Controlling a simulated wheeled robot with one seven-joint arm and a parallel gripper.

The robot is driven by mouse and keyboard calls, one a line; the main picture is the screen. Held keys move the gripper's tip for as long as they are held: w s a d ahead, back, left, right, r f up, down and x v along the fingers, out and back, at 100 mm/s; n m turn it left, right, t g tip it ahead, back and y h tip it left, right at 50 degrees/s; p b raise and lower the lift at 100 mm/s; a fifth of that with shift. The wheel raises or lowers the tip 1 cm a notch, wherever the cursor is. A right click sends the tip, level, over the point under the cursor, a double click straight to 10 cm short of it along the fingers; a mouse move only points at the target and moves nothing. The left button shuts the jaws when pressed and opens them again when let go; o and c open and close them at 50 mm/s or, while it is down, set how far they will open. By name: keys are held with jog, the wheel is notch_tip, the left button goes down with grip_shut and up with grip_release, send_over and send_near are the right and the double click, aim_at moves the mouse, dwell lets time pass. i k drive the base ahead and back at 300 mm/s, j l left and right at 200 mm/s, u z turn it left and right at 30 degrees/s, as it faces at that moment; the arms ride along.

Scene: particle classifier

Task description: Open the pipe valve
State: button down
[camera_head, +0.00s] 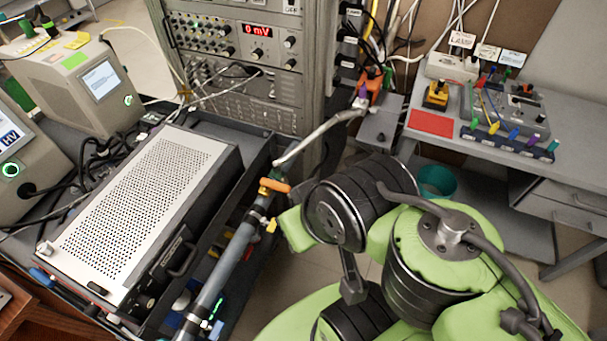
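The pipe valve, with an orange handle (275,185), is at the upper end of a grey-blue pipe (231,257) in the middle of the view. The handle sticks out to the right, roughly across the line of the pipe. A small yellow tag-like piece (272,225) is on the pipe just below it. My green and black arm fills the lower right, and its nearest visible part is just right of the valve. My gripper cannot be made out; the arm may hide it. Whether anything touches the handle cannot be seen.
A perforated metal box (140,205) stands left of the pipe. An instrument rack (245,75) with a red "0 mV" display is behind. A bent metal tube (320,133) runs above the valve. A grey desk (470,155) with coloured connectors and a teal bin (437,181) are at right.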

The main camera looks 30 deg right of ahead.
aim_at(267, 183)
jog(key=z, duration=0.3)
jog(key=i+l+u, duration=0.1)
jog(key=u, duration=0.4)
jog(key=l+u, duration=0.25)
jog(key=u, duration=0.2)
jog(key=l+u, duration=0.25)
jog(key=u, duration=0.25)
jog(key=i, duration=0.05)
